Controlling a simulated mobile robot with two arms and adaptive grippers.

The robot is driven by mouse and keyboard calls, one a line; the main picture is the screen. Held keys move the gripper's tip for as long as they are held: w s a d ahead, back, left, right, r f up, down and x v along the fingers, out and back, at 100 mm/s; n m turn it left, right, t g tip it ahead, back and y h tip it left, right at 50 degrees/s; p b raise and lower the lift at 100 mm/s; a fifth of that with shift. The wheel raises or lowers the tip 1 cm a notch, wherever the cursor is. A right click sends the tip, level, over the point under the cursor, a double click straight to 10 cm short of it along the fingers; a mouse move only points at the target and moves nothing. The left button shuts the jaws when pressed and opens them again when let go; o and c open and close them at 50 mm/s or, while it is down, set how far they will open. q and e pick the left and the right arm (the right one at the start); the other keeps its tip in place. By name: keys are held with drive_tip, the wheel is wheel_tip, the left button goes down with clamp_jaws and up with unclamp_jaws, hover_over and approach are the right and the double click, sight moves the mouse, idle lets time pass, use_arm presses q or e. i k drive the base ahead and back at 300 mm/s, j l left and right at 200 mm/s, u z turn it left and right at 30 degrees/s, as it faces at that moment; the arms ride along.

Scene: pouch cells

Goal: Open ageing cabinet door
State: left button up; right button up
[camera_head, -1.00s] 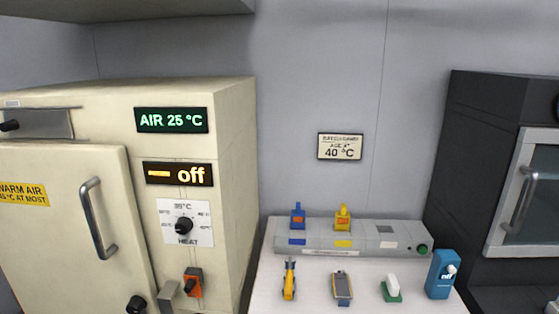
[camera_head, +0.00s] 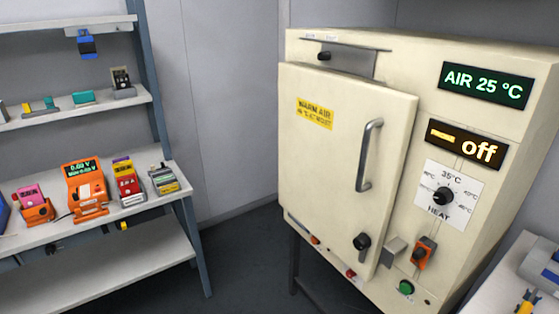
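The ageing cabinet (camera_head: 400,55) is a cream box on a dark stand, right of the middle in the head view. Its door (camera_head: 330,175) looks closed and carries a yellow warm-air label (camera_head: 315,113). A vertical metal handle (camera_head: 368,155) is on the door's right side, with a black knob (camera_head: 362,241) low beside it. The panel to the right shows AIR 25 °C (camera_head: 486,85) in green and "off" (camera_head: 467,145) in orange, above a black heat dial (camera_head: 443,196). Neither of my grippers is in view.
A shelf rack (camera_head: 170,150) at the left holds several small devices, including an orange meter (camera_head: 86,187). Open floor (camera_head: 240,262) lies between the rack and the cabinet. A white bench (camera_head: 497,292) edges in at lower right.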

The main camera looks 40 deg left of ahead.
sight(344, 142)
drive_tip(key=u, duration=0.85)
